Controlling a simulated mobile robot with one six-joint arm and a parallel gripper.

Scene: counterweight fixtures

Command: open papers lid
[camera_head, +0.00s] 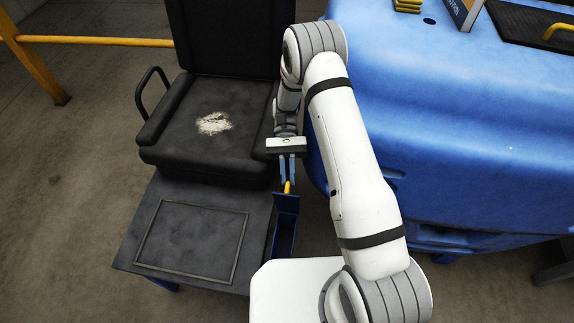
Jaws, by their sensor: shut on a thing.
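A narrow dark blue box (283,240) sits along the right side of the seat and its platform. A blue panel (286,203), which looks like its lid, is at the far end of the box, and its exact angle is hard to tell. A small yellow handle (287,187) stands at the panel's far edge. My gripper (287,178) points down at the handle, with its light blue fingers shut on it. The fingers hide part of the handle, and the inside of the box is too dark to make out.
A worn black seat (180,125) with an armrest is left of my gripper. A dark platform (190,240) lies in front of it. A large blue body (450,130) stands close on the right. A yellow rail (100,41) runs at the back left.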

